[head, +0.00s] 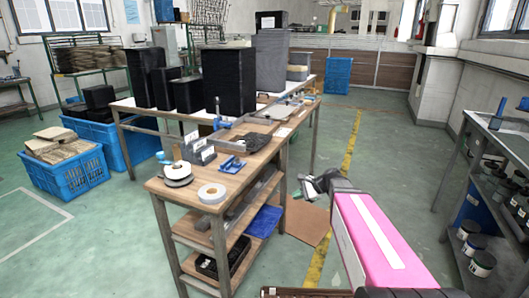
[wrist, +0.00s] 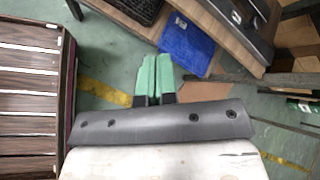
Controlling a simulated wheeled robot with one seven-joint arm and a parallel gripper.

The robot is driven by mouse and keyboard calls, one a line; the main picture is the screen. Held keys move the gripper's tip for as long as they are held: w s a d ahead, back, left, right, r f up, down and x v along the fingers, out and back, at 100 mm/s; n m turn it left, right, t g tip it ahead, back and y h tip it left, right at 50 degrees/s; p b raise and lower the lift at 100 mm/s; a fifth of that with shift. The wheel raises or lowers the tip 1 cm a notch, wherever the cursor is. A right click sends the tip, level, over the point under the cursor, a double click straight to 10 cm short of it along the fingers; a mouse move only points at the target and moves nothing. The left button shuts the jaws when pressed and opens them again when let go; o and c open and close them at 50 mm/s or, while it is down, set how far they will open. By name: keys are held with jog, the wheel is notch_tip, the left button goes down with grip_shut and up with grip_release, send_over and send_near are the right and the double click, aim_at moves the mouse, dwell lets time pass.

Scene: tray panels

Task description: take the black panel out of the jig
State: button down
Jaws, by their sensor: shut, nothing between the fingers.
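A shallow grey frame (head: 220,142), which looks like the jig, lies on the wooden workbench (head: 262,178). A dark, flat piece (head: 252,143) lies in or on it, apparently the black panel; it is too small to tell how it is seated. My gripper (head: 309,187) is in the air beside the bench's right side, lower than the top and well apart from the jig. In the wrist view its two green fingers (wrist: 155,75) are together with nothing between them. Neither the jig nor the panel can be made out clearly in the wrist view.
A blue clamp tool (head: 231,164), tape rolls (head: 211,193) and grey holders (head: 198,148) crowd the bench front. Tall black stacks (head: 229,80) stand behind. A blue sheet (wrist: 188,45) lies on a lower shelf. Brown slatted panels (wrist: 30,90) are at left in the wrist view.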

aim_at(261, 155)
jog(key=w+a+r+m+t+y, duration=0.25)
jog(key=w+r+m+y, duration=0.6)
jog(key=r, duration=0.55)
jog(key=shift+m+t+h, duration=0.25)
jog(key=shift+t+h, duration=0.2)
jog(key=shift+h, duration=0.3)
jog(key=x, duration=0.9)
jog(key=w+x, duration=0.1)
jog(key=x, duration=0.3)
jog(key=shift+w, duration=0.2)
jog(key=shift+x, duration=1.05)
jog(key=shift+d, duration=0.1)
